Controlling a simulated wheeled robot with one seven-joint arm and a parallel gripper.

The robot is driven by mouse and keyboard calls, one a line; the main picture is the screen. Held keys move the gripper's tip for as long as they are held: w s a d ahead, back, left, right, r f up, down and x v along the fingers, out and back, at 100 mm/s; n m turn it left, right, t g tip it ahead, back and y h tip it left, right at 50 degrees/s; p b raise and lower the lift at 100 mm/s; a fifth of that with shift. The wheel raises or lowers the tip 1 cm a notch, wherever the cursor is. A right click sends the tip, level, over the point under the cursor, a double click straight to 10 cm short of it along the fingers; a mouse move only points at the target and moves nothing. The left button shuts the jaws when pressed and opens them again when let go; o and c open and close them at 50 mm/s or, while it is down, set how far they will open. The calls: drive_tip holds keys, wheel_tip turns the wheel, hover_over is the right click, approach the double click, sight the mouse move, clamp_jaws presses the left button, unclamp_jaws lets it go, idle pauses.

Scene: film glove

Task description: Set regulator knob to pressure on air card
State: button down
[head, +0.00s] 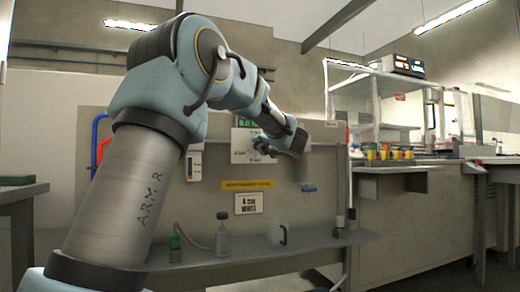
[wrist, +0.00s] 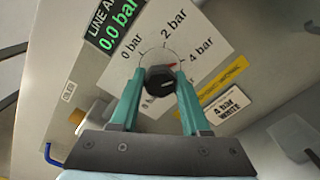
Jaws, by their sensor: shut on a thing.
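The black regulator knob (wrist: 159,80) sits in the middle of a white dial plate (wrist: 205,28) marked 0 bar, 2 bar and 4 bar. My gripper (wrist: 160,84) has its two teal fingers shut on the knob, one on each side. A red mark shows at the knob's upper right, on the side towards 4 bar. A green readout (wrist: 112,22) above the dial shows 0.0 bar. The air card (wrist: 228,107) reads "4 bar WHITE"; it also shows in the head view (head: 248,203). In the head view my gripper (head: 264,142) reaches the panel and hides the knob.
A yellow label strip (head: 247,185) is above the card. A brass-coloured fitting (wrist: 78,116) is left of the fingers.

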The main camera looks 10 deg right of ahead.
drive_tip(key=shift+f, duration=0.1)
drive_tip(key=shift+c, duration=1.9)
unclamp_jaws()
drive_tip(key=s+d+p, duration=0.1)
drive_tip(key=s, duration=0.9)
drive_tip(key=shift+s+d+p, duration=0.2)
drive_tip(key=shift+s+p, duration=0.1)
drive_tip(key=shift+s, duration=0.05)
